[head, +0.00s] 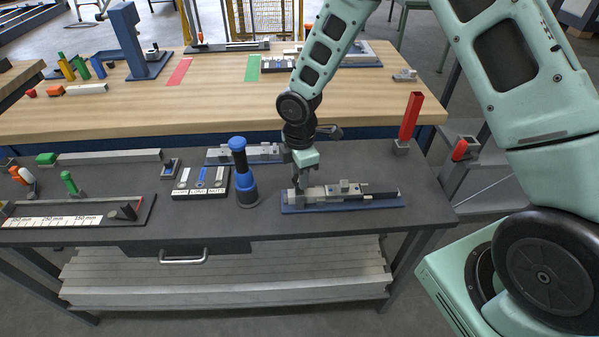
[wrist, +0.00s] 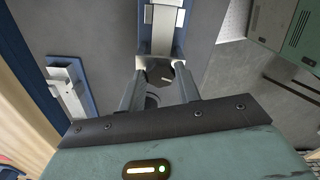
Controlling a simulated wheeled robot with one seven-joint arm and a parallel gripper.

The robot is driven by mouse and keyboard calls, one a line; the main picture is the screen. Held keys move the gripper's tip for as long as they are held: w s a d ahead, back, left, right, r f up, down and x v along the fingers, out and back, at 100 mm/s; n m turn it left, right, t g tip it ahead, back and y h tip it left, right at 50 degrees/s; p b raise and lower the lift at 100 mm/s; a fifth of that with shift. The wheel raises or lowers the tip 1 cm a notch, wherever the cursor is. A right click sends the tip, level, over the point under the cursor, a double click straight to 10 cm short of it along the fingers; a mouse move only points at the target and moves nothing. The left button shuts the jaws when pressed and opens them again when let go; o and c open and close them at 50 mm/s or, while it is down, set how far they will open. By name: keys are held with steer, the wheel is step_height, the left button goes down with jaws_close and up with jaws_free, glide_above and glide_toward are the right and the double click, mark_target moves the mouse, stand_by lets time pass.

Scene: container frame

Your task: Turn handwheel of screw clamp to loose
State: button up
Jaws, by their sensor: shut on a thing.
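The screw clamp (head: 342,191) lies on a blue base plate on the dark bench top, grey metal with a dark rod at its right. In the wrist view the clamp body (wrist: 164,22) runs away from me at the top. Its dark handwheel (wrist: 158,76) sits between my two fingers. My gripper (head: 299,182) points down at the left end of the clamp and is shut on the handwheel. In the head view the fingers largely hide the handwheel. In the wrist view my gripper (wrist: 158,84) shows a finger on each side of it.
A blue and black cylindrical tool (head: 242,173) stands left of the clamp. A similar grey fixture (head: 246,153) lies behind it. A red upright block (head: 410,118) stands at the back right. A labelled tray (head: 201,182) is further left. Bench top in front of the clamp is clear.

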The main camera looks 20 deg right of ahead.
steer(key=o, duration=1)
step_height(320, 180, up, 17)
steer(key=shift+r+b, duration=0.2)
steer(key=shift+b, duration=0.8)
steer(key=s+a+m, duration=0.2)
steer(key=s+m, duration=0.1)
steer(key=s, duration=0.6)
steer(key=s+a+m, duration=0.2)
steer(key=s+m, duration=0.2)
steer(key=s, duration=0.4)
steer(key=s+a+m+b, duration=0.1)
steer(key=s+a+m, duration=0.1)
steer(key=s, duration=0.7)
steer(key=shift+s+a+r+m+y, duration=0.15)
steer(key=shift+s+m+y, duration=0.15)
steer(key=shift+m, duration=0.4)
